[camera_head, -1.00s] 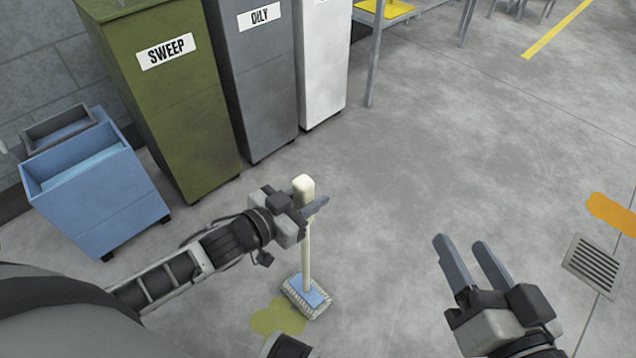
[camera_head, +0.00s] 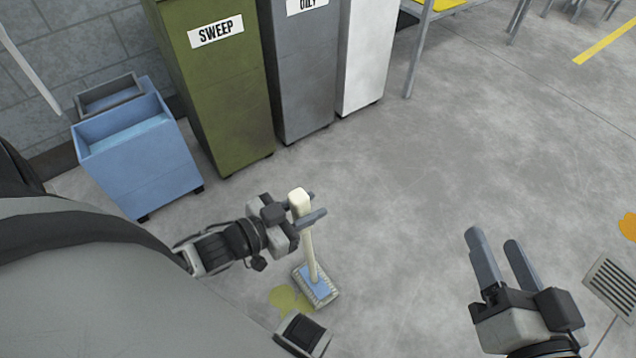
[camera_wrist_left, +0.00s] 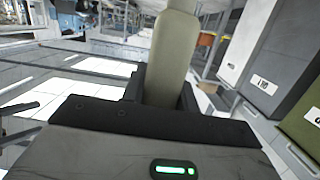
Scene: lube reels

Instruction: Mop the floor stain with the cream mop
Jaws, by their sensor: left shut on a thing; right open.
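The cream mop stands nearly upright in the head view, its cream handle (camera_head: 309,252) running down to a blue and white head (camera_head: 318,285) at the floor. My left gripper (camera_head: 308,210) is shut on the handle near its top; the handle also shows between the jaws in the left wrist view (camera_wrist_left: 174,55). The yellow-green floor stain (camera_head: 287,299) lies at the left of the mop head, which covers or borders its right edge. My right gripper (camera_head: 500,258) is open and empty above the floor on the right.
A blue bucket cart (camera_head: 140,165), a green SWEEP bin (camera_head: 222,100), a grey bin (camera_head: 300,80) and a white bin (camera_head: 367,60) stand along the back left. A floor drain (camera_head: 612,285) and an orange patch (camera_head: 629,227) lie at the right. The middle floor is clear.

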